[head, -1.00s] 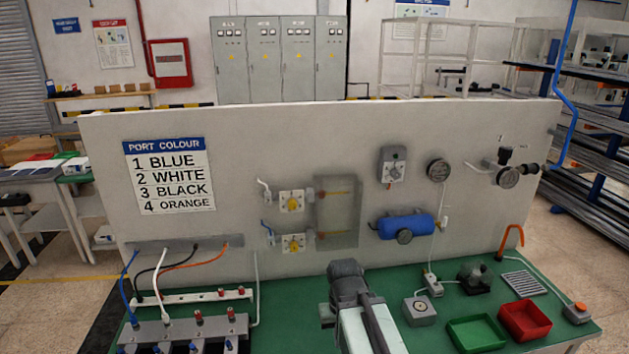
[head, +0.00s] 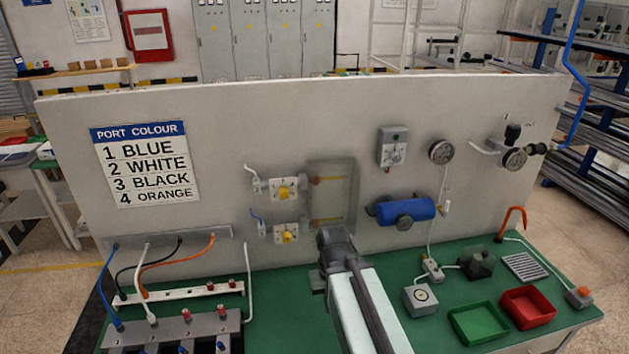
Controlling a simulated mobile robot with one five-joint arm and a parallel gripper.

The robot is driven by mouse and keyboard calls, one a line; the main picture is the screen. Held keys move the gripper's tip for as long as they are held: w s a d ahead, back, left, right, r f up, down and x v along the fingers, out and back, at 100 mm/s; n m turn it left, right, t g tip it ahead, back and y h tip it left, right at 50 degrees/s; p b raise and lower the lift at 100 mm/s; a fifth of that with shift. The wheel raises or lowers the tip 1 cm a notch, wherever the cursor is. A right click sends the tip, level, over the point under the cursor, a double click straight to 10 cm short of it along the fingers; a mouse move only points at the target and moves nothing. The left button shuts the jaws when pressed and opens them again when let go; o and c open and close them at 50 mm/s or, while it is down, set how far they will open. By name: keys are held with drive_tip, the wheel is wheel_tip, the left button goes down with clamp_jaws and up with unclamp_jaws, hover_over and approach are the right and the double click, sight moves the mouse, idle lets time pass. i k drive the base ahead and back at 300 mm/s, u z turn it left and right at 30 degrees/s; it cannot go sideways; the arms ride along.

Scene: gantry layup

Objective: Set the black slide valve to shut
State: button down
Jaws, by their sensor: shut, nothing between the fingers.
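A black hose (head: 150,257) drops from the grey strip on the panel, among blue, white and orange hoses. Its lower end goes to the white bar (head: 180,298) with small red fittings, at the lower left. A grey manifold block (head: 175,330) with red and blue knobs stands in front of the bar, cut by the bottom edge. I cannot make out a slide valve on the black line or its position. My arm reaches up from the bottom centre to a dark joint, well right of the hoses. My gripper is not visible.
A port colour sign (head: 147,163) lists 3 as black. The panel (head: 300,115) also carries two yellow-knobbed valves (head: 285,190), a blue tank (head: 408,210) and gauges. Green (head: 478,323) and red (head: 527,308) trays sit on the right of the green bench (head: 275,315).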

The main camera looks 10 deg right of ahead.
sight(541, 148)
drive_tip(key=z, duration=1.5)
